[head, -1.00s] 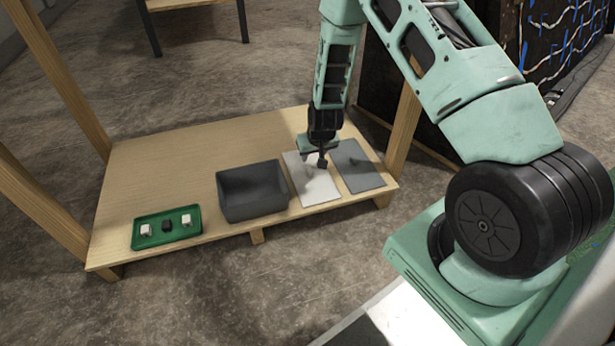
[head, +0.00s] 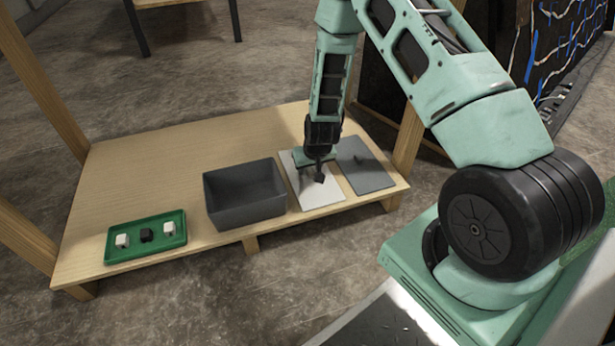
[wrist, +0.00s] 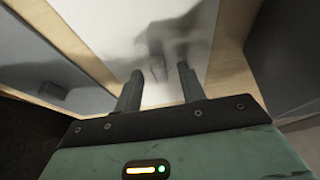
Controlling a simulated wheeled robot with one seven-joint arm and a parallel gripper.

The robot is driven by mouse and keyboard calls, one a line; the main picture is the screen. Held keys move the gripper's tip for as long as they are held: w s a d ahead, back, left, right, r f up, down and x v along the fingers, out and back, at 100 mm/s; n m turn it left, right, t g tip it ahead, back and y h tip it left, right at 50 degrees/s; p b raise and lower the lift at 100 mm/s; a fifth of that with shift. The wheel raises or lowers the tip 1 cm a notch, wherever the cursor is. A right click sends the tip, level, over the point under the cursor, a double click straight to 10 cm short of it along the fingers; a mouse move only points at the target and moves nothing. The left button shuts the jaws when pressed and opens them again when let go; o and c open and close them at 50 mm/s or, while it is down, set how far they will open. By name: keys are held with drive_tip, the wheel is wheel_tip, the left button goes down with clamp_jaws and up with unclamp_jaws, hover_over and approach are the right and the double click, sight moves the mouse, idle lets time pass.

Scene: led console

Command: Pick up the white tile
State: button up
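A flat white panel (head: 318,193) lies on the wooden table, and it fills the middle of the wrist view (wrist: 150,25). Two small white pieces, one on the left (head: 122,240) and one on the right (head: 169,228), sit in a green tray (head: 150,253) at the table's front left. I cannot tell for certain which of these is the white tile. My gripper (head: 320,180) is above the white panel, well to the right of the tray. In the wrist view its two fingers (wrist: 160,72) stand apart with nothing between them.
A small black piece (head: 146,235) sits between the white pieces in the tray. A dark grey open bin (head: 245,217) stands between the tray and the white panel. A grey panel (head: 365,168) lies to the right. The table's back left is clear.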

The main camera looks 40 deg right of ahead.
sight(310, 170)
clamp_jaws()
idle(0.3)
wheel_tip(310, 170, up, 10)
drive_tip(key=p, duration=0.9)
drive_tip(key=shift+p, duration=0.3)
